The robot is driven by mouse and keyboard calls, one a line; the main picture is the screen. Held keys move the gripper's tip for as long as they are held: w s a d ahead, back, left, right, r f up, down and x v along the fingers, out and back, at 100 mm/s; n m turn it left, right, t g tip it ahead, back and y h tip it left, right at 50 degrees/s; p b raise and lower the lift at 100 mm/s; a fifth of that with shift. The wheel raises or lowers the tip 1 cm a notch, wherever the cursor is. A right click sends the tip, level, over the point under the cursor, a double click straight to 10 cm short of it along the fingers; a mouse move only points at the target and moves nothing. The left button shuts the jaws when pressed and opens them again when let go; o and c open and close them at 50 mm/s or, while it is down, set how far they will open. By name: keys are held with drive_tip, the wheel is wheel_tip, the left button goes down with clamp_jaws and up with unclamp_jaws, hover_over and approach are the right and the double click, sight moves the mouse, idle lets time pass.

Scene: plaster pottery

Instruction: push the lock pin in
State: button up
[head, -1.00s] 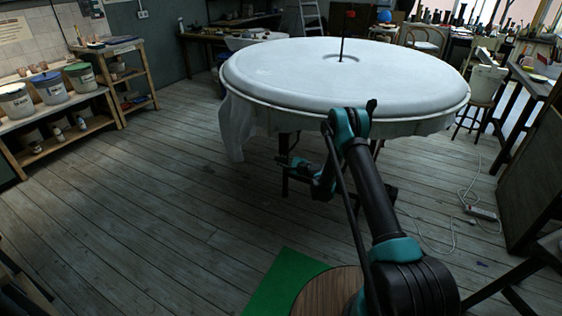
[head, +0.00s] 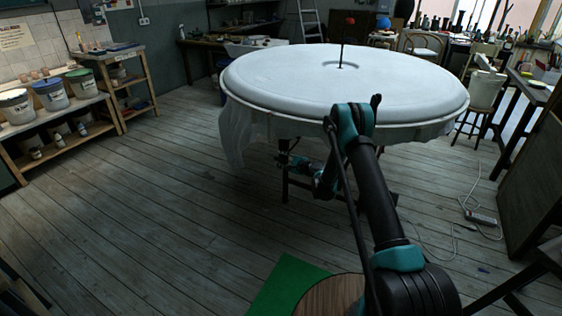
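I cannot make out a lock pin for certain. My arm rises from the lower right to an elbow in front of the table's near rim, then bends down and left. My gripper (head: 287,158) is small and dark below the near rim, by the table's underside. Its fingers are too small and dark to tell open from shut, and whether it touches anything is unclear.
White cloth (head: 236,135) hangs from the table's left side. A shelf with lidded buckets (head: 50,96) stands at left. A stool (head: 484,95), a white cable with a power strip (head: 481,217) and a dark cabinet are at right. The wooden floor (head: 150,215) at left is clear.

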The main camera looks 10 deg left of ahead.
drive_tip(key=v, duration=0.7)
drive_tip(key=shift+s, duration=0.2)
drive_tip(key=shift+d+r, duration=0.1)
drive_tip(key=shift+d, duration=0.1)
drive_tip(key=s+d+r+n+g+h, duration=0.2)
drive_tip(key=s+d+r+n+h, duration=0.15)
drive_tip(key=s+d+r, duration=0.4)
drive_tip(key=s+d+r+n+g+h, duration=0.1)
drive_tip(key=s+d+r+n+h, duration=0.1)
drive_tip(key=s+d+r+n, duration=0.5)
drive_tip(key=s+d+n+g+h, duration=0.1)
drive_tip(key=s+d, duration=0.4)
drive_tip(key=s, duration=0.6)
drive_tip(key=s+d+n+h, duration=0.1)
drive_tip(key=s+d+h, duration=0.2)
drive_tip(key=s, duration=0.8)
drive_tip(key=s+d+n+g+h, duration=0.1)
drive_tip(key=s+d+h, duration=0.1)
drive_tip(key=s+d, duration=0.4)
drive_tip(key=s, duration=0.5)
drive_tip(key=shift+d+f+n+g+h, duration=0.15)
drive_tip(key=shift+d+n+g+h, duration=0.15)
drive_tip(key=shift+d+n+h, duration=0.05)
